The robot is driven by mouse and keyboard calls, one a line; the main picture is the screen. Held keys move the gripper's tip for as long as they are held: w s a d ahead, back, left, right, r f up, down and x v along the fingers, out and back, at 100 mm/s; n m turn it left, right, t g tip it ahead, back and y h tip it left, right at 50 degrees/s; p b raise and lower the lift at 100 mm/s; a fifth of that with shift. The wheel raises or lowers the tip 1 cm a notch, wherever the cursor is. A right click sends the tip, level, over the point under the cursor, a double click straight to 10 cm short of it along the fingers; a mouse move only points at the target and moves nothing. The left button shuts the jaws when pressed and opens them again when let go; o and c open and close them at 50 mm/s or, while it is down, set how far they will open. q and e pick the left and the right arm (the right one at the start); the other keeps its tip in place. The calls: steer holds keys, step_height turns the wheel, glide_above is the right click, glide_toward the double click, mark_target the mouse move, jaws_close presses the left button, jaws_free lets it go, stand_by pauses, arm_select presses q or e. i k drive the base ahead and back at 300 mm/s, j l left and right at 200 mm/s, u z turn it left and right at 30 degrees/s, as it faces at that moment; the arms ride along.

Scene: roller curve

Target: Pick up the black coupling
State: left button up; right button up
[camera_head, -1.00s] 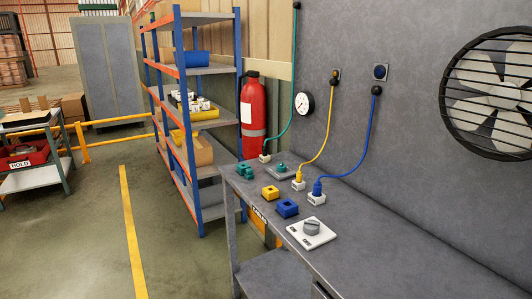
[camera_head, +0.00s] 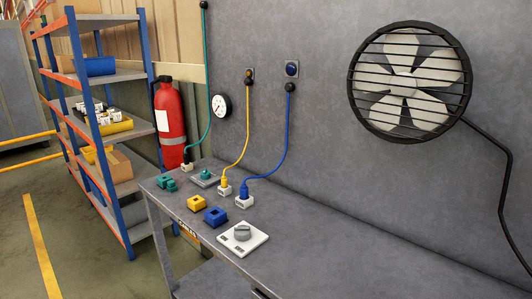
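I cannot make out a separate black coupling on the grey workbench (camera_head: 330,270). Small black round fittings sit at the wall ends of the yellow cable (camera_head: 247,130) and the blue cable (camera_head: 287,135), and one tops the green cable (camera_head: 209,80). The cables run down to white sockets on the bench, such as the blue cable's socket (camera_head: 244,202). A green block (camera_head: 166,183), a yellow block (camera_head: 197,203) and a blue block (camera_head: 215,217) lie along the bench's front edge. Neither of my grippers is in view.
A white plate with a grey knob (camera_head: 242,237) lies on the bench. A caged fan (camera_head: 409,82) and a gauge (camera_head: 221,106) are on the wall. A red extinguisher (camera_head: 170,125) and a blue-orange shelf (camera_head: 128,195) stand left. The bench's right part is clear.

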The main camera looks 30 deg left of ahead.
mark_target(186, 161)
steer(key=j+z, duration=0.25)
steer(key=j, duration=0.2)
steer(key=j+z, duration=0.25)
steer(key=j, duration=0.2)
steer(key=j+z, duration=0.2)
steer(key=j, duration=0.25)
steer(key=k+j+z, duration=0.25)
steer(key=j, duration=0.2)
steer(key=j+z, duration=0.25)
steer(key=j, duration=0.15)
steer(key=k+j+z, duration=0.25)
steer(key=j, duration=0.15)
steer(key=i, duration=0.05)
